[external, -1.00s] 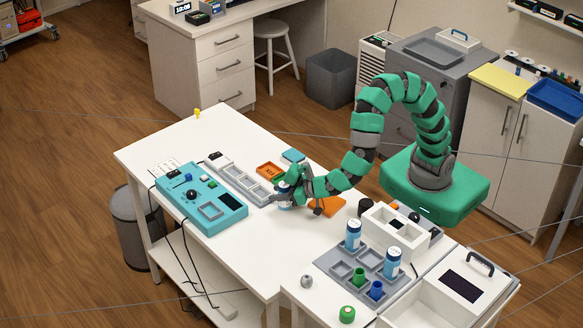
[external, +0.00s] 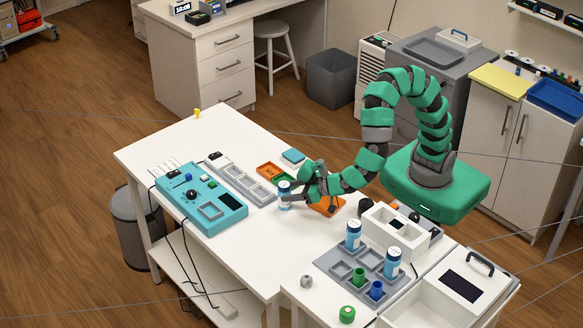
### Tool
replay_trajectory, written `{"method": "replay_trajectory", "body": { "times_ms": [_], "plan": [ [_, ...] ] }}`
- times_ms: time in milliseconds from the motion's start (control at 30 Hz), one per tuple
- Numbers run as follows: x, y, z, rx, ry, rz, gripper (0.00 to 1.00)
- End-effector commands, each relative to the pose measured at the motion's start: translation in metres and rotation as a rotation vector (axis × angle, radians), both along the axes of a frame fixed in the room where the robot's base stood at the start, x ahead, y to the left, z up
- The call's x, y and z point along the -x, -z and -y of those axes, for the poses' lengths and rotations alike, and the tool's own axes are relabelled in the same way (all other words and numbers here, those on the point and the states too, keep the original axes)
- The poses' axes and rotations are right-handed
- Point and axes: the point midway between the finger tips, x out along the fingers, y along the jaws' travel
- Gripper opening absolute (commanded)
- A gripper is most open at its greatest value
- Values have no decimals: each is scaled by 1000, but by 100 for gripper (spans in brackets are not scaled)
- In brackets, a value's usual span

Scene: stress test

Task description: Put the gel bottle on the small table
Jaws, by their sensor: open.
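A white bottle with a blue label (external: 284,200) stands upright on the white table (external: 225,255), near the end of the grey slotted rack. It looks like the gel bottle, but its label is too small to read. My gripper (external: 297,193) is open just to the right of this bottle, low over the table, with its fingers pointing left towards it. Whether a fingertip still touches the bottle is hard to tell. Two similar blue-labelled bottles, one at the back (external: 353,236) and one at the front (external: 392,262), stand in the grey tray (external: 335,258) at the right.
A teal device (external: 205,198) and a grey rack (external: 240,180) lie left of the bottle. Orange and green trays (external: 268,171) are behind it. An orange piece (external: 328,207) lies under my arm. The table's front stretch is clear.

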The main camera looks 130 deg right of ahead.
Motion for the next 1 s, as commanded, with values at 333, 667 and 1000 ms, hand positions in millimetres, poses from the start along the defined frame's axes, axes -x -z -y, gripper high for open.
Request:
{"method": "replay_trajectory", "body": {
  "times_ms": [333, 667, 1000],
  "plan": [
    [28, -24, -47, 0, -1, 2, 61],
    [34, -27, -56, 0, 1, 0, 61],
    [-15, -76, -68, -100, -100, 172, 61]
  ]
}}
